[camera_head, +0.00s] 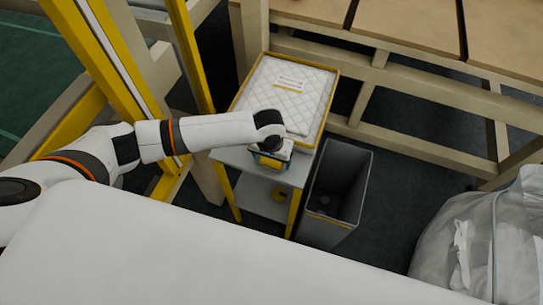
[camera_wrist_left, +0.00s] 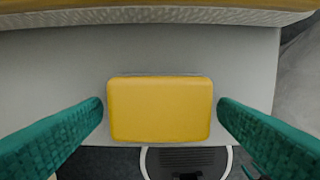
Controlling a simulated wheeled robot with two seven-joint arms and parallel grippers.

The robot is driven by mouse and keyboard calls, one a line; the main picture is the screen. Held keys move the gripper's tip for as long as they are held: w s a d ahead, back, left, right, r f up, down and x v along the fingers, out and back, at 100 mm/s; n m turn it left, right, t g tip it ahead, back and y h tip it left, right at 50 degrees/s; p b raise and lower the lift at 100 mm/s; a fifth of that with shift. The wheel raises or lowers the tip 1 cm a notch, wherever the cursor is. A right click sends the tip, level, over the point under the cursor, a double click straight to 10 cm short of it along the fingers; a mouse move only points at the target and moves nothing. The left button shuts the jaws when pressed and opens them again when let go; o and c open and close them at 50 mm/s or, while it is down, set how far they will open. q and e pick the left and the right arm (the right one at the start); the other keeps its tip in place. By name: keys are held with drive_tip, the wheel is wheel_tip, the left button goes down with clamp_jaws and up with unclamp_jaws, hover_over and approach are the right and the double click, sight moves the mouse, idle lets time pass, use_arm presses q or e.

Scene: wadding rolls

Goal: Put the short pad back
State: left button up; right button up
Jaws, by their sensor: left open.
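My left gripper (camera_head: 268,158) reaches in from the left over the front of a small grey stand (camera_head: 232,158). Its teal fingers are open in the left wrist view (camera_wrist_left: 160,120), one on each side of a yellow block (camera_wrist_left: 160,108). A gap shows between the block and each finger. The block lies at the front edge of the grey top. White quilted pads (camera_head: 285,93) lie in a yellow-rimmed tray (camera_head: 332,88) behind the gripper, with a striped label on top. I cannot tell which thing is the short pad. My right gripper is not in view.
An open grey bin (camera_head: 335,190) stands right of the stand. Yellow posts (camera_head: 188,50) rise at the left. A wooden bench (camera_head: 420,95) runs behind, and a clear plastic bag (camera_head: 490,245) sits at the lower right. Dark floor lies between bin and bag.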

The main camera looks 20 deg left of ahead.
sight(270, 164)
use_arm(q)
wheel_tip(270, 164, up, 12)
drive_tip(key=s, duration=0.1)
drive_tip(key=shift+s, duration=0.2)
drive_tip(key=shift+r, duration=0.1)
idle(0.3)
